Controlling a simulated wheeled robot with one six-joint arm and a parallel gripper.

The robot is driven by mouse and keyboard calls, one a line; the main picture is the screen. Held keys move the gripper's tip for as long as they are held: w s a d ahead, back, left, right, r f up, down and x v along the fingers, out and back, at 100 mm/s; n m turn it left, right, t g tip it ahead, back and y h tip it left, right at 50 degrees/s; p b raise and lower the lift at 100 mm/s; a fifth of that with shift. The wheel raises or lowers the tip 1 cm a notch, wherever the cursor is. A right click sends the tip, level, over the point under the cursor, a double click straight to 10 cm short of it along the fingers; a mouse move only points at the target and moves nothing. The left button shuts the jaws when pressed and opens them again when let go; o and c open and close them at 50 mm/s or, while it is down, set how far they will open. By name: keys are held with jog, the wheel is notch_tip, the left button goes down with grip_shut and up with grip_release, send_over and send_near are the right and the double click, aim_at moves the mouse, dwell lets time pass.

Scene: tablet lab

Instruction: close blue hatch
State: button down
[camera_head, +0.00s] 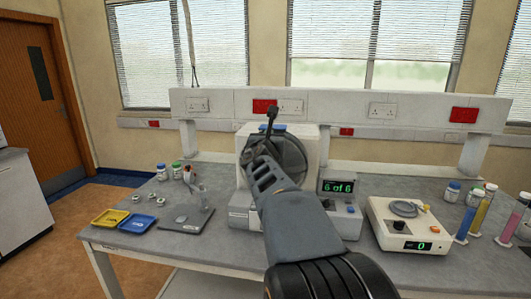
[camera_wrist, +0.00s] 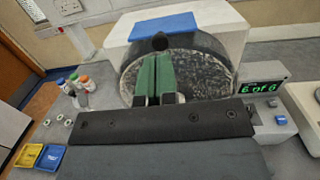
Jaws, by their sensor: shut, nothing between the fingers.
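The blue hatch (camera_wrist: 165,25) is a flat panel at the top of a white tablet machine (camera_wrist: 226,32), above its round, speckled drum window (camera_wrist: 200,75). A dark round knob (camera_wrist: 160,42) sits at the hatch's lower edge. I cannot tell whether the hatch is fully down. My arm hides much of the machine in the head view.
The machine's display (camera_head: 339,187) reads "6 of 6". A scale (camera_head: 405,228) stands to the right, with coloured cylinders beyond it. Yellow (camera_head: 110,217) and blue (camera_head: 138,223) trays, a stand (camera_head: 192,217) and several bottles are on the left of the bench.

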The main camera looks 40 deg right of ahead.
jog(key=v, duration=1.1)
jog(key=shift+b, duration=0.3)
